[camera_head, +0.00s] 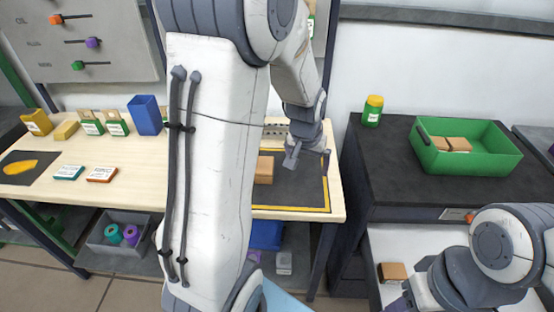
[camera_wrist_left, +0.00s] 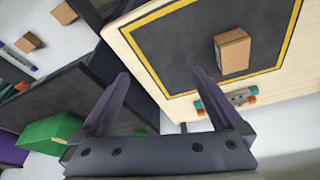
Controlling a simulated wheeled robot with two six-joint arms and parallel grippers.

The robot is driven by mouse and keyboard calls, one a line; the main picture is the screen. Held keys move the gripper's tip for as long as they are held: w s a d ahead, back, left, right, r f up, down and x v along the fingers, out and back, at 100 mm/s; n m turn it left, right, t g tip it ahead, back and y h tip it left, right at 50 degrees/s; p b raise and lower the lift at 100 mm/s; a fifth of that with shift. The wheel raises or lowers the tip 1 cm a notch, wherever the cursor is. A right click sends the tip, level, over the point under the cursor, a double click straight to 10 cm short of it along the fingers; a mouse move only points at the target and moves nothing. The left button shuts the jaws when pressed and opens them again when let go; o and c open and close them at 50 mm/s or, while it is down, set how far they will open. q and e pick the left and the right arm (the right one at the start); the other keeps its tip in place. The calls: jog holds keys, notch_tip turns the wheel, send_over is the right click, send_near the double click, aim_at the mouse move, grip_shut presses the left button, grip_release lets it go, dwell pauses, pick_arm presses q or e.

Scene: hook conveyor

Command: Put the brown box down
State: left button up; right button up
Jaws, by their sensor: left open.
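A brown box (camera_head: 264,168) rests on the dark mat with a yellow border (camera_head: 290,191) at the right end of the wooden table. The box also shows in the left wrist view (camera_wrist_left: 232,52), standing apart from my fingers. My left gripper (camera_head: 306,158) is beside the box, to its right in the head view, above the mat area. In the left wrist view its two fingers (camera_wrist_left: 162,78) are spread with nothing between them. My left arm hides much of the table's middle. My right arm is at the lower right, its gripper mostly cut off.
A green crate (camera_head: 496,171) holding brown boxes stands on the dark cabinet (camera_head: 385,150) at right, with a yellow-green jar (camera_head: 372,111) nearby. Another brown box (camera_head: 393,272) lies lower right. A blue container (camera_head: 145,115) and small items sit on the table's left part.

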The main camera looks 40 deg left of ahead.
pick_arm(q)
jog(key=a+f+n, duration=0.1)
jog(key=a, duration=0.4)
jog(key=a+f+n+y, duration=0.1)
jog(key=a, duration=0.4)
jog(key=a+f+n, duration=0.1)
jog(key=a, duration=0.4)
jog(key=shift+w+a+f+n+y, duration=0.2)
jog(key=shift+w+a+n+y, duration=0.1)
jog(key=shift+w, duration=0.1)
send_over(264, 166)
jog(key=f, duration=0.3)
jog(key=f+p, duration=0.1)
jog(key=shift+s+f, duration=0.15)
jog(key=shift+s, duration=0.2)
jog(key=shift+w+f, duration=0.15)
jog(key=shift+f, duration=0.45)
jog(key=x, duration=0.1)
jog(key=b+x, duration=0.2)
jog(key=shift+d+f, duration=0.2)
jog(key=shift+f, duration=0.3)
jog(key=shift+w+a+f+t, duration=0.15)
jog(key=shift+f+t, duration=0.15)
jog(key=shift+f, duration=0.05)
jog(key=shift+r, duration=0.1)
jog(key=c, duration=1.5)
